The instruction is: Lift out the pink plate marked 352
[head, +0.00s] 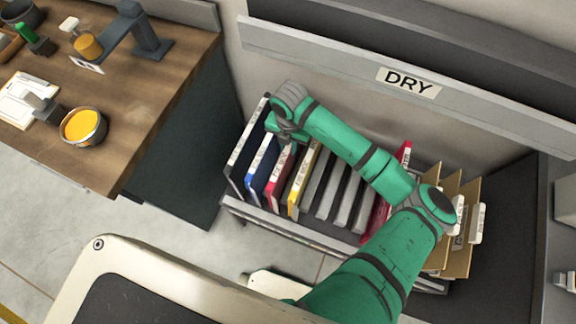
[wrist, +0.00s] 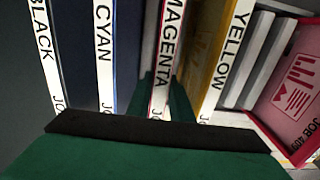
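The pink plate with the MAGENTA label (wrist: 166,60) stands upright in the rack between the cyan and yellow plates. It also shows in the head view (head: 277,180). Its lower job number is hidden behind my gripper, so I cannot read 352. My gripper (wrist: 165,100) is at this plate, with one green finger on each side of its spine. In the head view my gripper (head: 284,134) is over the upper back part of the row. The fingers lie close to the plate; whether they press on it I cannot tell.
Close neighbours are the black (wrist: 48,55), cyan (wrist: 105,55) and yellow (wrist: 226,65) plates. Grey dividers (head: 335,190) stand to the right, then another pink plate (wrist: 292,90) with a JOB label, and brown folders (head: 458,240). The DRY rail (head: 320,55) runs behind.

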